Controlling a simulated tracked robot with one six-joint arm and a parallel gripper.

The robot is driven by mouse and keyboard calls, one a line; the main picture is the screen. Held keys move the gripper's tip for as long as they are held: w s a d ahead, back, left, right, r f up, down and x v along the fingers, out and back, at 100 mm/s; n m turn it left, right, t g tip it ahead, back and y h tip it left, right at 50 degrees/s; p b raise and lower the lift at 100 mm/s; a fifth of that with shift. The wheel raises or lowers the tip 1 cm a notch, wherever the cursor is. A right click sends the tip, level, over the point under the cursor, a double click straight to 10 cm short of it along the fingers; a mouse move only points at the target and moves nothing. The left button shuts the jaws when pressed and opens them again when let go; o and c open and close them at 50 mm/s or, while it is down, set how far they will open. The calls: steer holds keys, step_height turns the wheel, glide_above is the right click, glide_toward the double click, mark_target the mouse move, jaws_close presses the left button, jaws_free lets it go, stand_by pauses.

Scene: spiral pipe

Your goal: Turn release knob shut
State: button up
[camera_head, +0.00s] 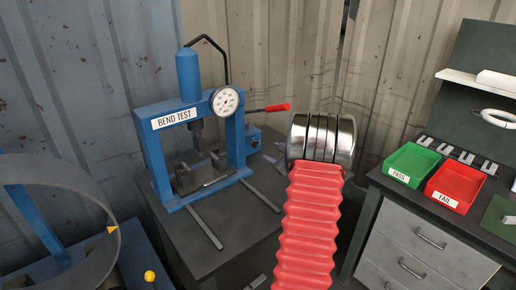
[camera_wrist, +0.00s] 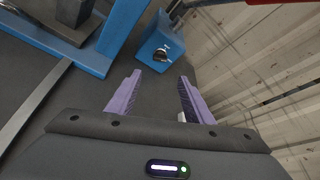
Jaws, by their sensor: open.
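The release knob (camera_wrist: 160,56) is a small dark and silver piece on the face of a blue pump block (camera_wrist: 157,44), at the top middle of the wrist view. In the head view the blue block (camera_head: 253,140) stands at the right foot of the blue bend test press (camera_head: 154,158). My gripper (camera_wrist: 159,77) is open and empty, its two purple fingers pointing at the block. The knob lies ahead of the gap between the fingertips, apparently apart from them. In the head view my own wrist hides most of the gripper.
A red-ended lever (camera_head: 278,107) sticks out right above the block. The press stands on a dark table (camera_head: 238,225) by a corrugated wall (camera_head: 270,50). A green PASS tray (camera_head: 411,163) and a red FAIL tray (camera_head: 455,185) sit on the right bench.

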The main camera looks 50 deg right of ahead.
mark_target(257, 146)
steer(key=shift+w, duration=0.15)
steer(key=x, duration=1.3)
steer(key=shift+w+d+f, duration=0.1)
steer(key=shift+w+f, duration=0.05)
steer(key=shift+w, duration=0.15)
steer(key=shift+c, duration=0.2)
